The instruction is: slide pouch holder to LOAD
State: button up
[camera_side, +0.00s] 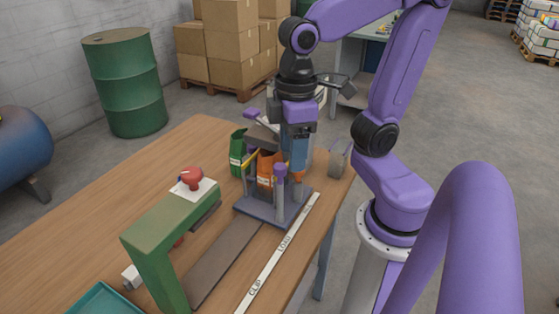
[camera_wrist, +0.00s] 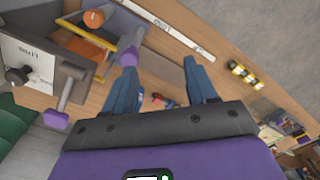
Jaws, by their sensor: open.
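The pouch holder (camera_side: 245,207) is a grey base with purple-topped posts on the wooden table. It sits at the far end of the dark track, its near edge beside the LOAD lettering on the white strip (camera_side: 274,262). An orange pouch (camera_side: 265,170) stands between its posts. In the wrist view, the pouch (camera_wrist: 92,19), a yellow bar and a purple post top (camera_wrist: 130,58) show at upper left. My gripper (camera_side: 298,172) is above the holder's right side, blue fingers pointing down. In the wrist view, the fingers (camera_wrist: 160,65) are apart with no object clearly between them.
A green press frame (camera_side: 160,226) with a red knob (camera_side: 190,178) stands at the track's near end. A grey filler unit with a purple-ended lever (camera_wrist: 57,118) is close left of my fingers. A teal tray (camera_side: 105,301) sits at the near edge. The table's left is clear.

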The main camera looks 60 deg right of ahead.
aim_at(280, 166)
jog(key=w+d+r+m, duration=0.35)
jog(key=r+m, duration=0.25)
jog(key=r, duration=0.4)
jog(key=f, duration=1.7)
jog(key=shift+w+a, duration=0.2)
jog(key=shift+w, duration=0.15)
jog(key=shift+a+r, duration=0.1)
grip_shut()
